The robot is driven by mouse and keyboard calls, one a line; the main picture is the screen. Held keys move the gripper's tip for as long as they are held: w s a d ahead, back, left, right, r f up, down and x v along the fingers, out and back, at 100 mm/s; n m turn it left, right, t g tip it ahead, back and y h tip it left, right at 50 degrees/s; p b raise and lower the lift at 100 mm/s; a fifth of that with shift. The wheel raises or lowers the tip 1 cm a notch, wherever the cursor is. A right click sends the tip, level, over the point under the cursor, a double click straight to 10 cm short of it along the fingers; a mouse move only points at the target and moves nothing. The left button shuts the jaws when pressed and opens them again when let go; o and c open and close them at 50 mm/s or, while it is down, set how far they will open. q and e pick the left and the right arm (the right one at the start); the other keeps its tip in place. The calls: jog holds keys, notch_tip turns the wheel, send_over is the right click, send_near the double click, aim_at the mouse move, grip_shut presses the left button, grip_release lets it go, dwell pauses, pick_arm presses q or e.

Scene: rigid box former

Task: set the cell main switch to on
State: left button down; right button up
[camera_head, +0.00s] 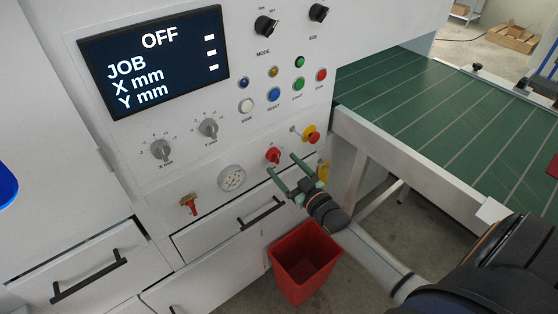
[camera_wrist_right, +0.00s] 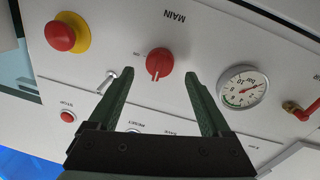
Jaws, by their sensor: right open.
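The main switch is a red rotary knob (camera_head: 273,155) on the white machine panel. The display (camera_head: 152,62) reads OFF. My right gripper (camera_head: 281,163) is open and empty, its two green fingers pointing at the panel close to the knob. In the right wrist view the knob shows between and just beyond the fingertips (camera_wrist_right: 161,76), with a gap on both sides. My left gripper is not in view.
A red-and-yellow emergency stop (camera_head: 311,136) and a pressure gauge (camera_head: 231,178) flank the knob. A small red-handled valve (camera_head: 189,204) is further left. Drawers with black handles (camera_head: 262,213) and a red bin (camera_head: 303,262) are below. A green conveyor (camera_head: 440,115) runs at the right.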

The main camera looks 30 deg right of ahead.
aim_at(278, 159)
jog(key=shift+w, duration=1.65)
jog(key=shift+c, duration=0.3)
grip_shut()
